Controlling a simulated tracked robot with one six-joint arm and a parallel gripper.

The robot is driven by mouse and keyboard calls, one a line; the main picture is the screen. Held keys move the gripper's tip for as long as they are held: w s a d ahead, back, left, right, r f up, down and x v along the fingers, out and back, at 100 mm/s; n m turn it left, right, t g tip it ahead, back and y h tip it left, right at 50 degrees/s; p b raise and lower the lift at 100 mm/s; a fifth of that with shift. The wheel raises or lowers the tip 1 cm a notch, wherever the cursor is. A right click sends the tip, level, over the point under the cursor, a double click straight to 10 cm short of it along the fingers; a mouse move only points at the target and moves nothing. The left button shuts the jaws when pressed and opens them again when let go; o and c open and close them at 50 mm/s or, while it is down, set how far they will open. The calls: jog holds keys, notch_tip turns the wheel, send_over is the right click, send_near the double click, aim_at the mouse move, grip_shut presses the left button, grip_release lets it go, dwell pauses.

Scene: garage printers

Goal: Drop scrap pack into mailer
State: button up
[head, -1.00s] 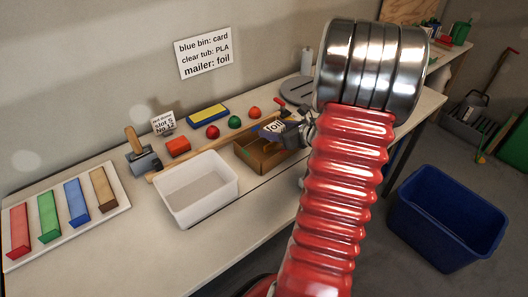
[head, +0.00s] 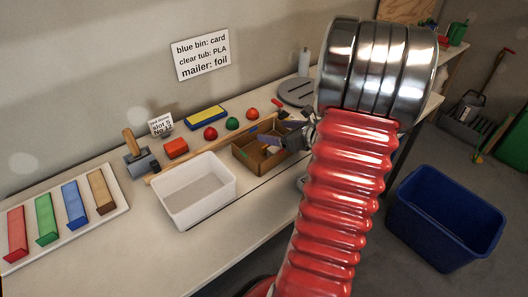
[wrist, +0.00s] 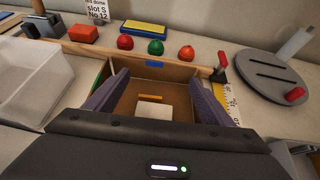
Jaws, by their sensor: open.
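The mailer is an open brown cardboard box (head: 248,163) on the bench; its inside back wall (wrist: 170,73) shows in the wrist view. My gripper (head: 291,138) is over the right part of the box. Its two purple-grey fingers (wrist: 158,80) are spread apart with nothing between them. Below them in the box lies a pale, flat square piece (wrist: 154,111) with an orange strip (wrist: 150,98) beside it. This looks like the scrap pack, partly hidden by my gripper body; its label cannot be read.
An empty clear tub (head: 196,192) stands left of the box. A blue bin (head: 446,218) is on the floor at right. A wall sign (head: 201,54) reads "mailer: foil".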

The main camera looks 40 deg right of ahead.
jog(key=v, duration=1.1)
jog(key=shift+s, duration=0.2)
jog(key=shift+r, duration=0.1)
dwell(0.3)
jog(key=w+a+r+n+g+y, duration=0.1)
jog(key=w+a+n+g+y, duration=0.15)
jog(key=a+n, duration=0.75)
jog(key=w+a+r+n+g+y, duration=0.1)
jog(key=w+a+n+g+y, duration=0.3)
jog(key=a, duration=1)
jog(key=s+a+r+n+h, duration=0.2)
jog(key=a+n, duration=0.5)
jog(key=n, duration=0.4)
jog(key=s+a+r+n+h, duration=0.3)
jog(key=s+a+n, duration=0.4)
jog(key=n, duration=0.4)
jog(key=shift+s+a+n+g+h, duration=0.2)
jog(key=shift+a+n+g+h, duration=0.15)
jog(key=shift+h, duration=0.1)
jog(key=shift+r, duration=0.1)
jog(key=shift+c, duration=0.2)
